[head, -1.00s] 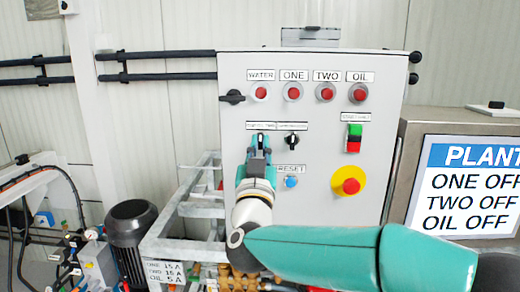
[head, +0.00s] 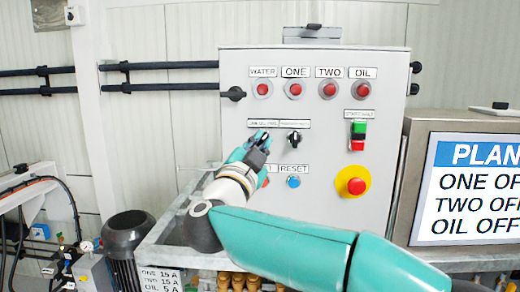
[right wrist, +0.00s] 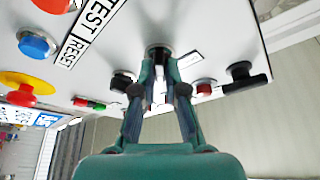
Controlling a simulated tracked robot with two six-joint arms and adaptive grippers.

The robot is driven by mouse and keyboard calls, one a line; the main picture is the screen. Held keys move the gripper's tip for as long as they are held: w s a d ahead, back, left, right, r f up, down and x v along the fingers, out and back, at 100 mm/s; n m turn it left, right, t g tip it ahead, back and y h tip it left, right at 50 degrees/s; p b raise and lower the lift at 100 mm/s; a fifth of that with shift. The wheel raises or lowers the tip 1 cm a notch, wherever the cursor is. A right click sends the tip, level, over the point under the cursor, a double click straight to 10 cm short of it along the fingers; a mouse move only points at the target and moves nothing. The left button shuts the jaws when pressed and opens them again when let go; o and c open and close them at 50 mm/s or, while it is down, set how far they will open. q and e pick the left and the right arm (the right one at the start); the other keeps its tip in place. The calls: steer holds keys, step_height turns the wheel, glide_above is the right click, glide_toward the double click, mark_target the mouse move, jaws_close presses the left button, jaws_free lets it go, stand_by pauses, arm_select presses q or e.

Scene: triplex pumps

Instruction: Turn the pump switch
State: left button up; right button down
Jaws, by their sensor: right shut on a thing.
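A grey control panel (head: 320,220) carries two black rotary switches side by side below a row of red lamps. My right gripper (head: 261,140) reaches the left rotary switch from below left, and its fingers mostly cover that switch in the head view. In the right wrist view the fingers (right wrist: 160,75) close around the black knob (right wrist: 157,51) of that switch. The right rotary switch (head: 294,137) is free and also shows in the right wrist view (right wrist: 122,81). My left gripper is not in view.
A blue reset button (head: 293,181) and a yellow-ringed red stop button (head: 353,186) sit lower on the panel. A green and red start/halt switch (head: 358,135) is to the right. A screen (head: 475,190) shows ONE, TWO and OIL lines. A black side handle (head: 233,93) is on the left.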

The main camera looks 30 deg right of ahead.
steer(key=shift+m, duration=0.5)
steer(key=c, duration=1.2)
jaws_free()
steer(key=v, duration=1.2)
steer(key=shift+a, duration=0.1)
steer(key=shift+w, duration=0.1)
